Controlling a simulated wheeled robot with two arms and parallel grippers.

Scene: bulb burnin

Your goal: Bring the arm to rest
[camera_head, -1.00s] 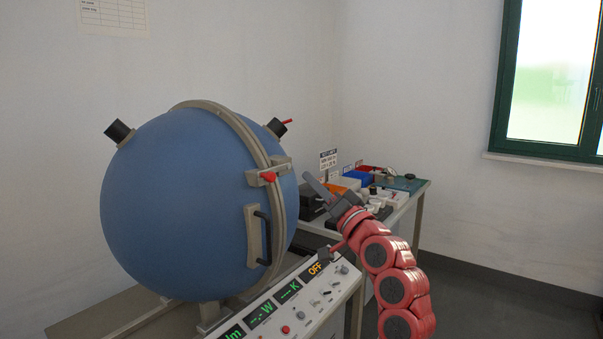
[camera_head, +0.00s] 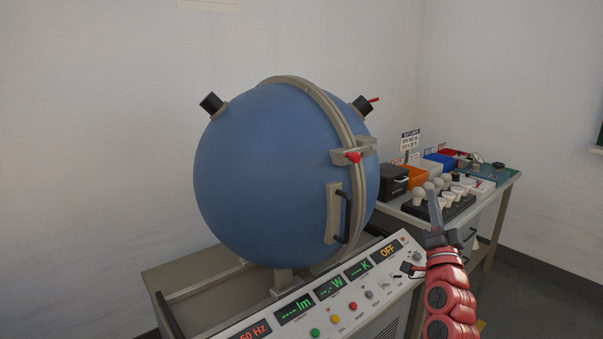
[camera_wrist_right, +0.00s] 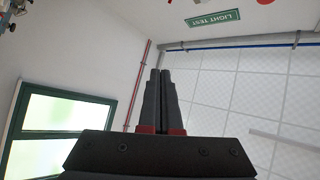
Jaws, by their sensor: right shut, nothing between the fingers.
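My right arm, red with dark joints, rises at the lower right of the head view. Its gripper (camera_head: 433,207) points up, in front of the bulb tray on the side table. In the right wrist view the two dark fingers (camera_wrist_right: 160,76) are together with nothing between them. Behind them that view shows ceiling, wall and window, so the gripper aims upward. My left gripper is in neither view.
A large closed blue sphere (camera_head: 265,180) stands on a bench left of my arm. Its control panel (camera_head: 345,293) has lit green displays and one reading OFF. Side table (camera_head: 490,207) carries a black box (camera_head: 393,180), coloured bins and several white bulbs. Floor shows at right.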

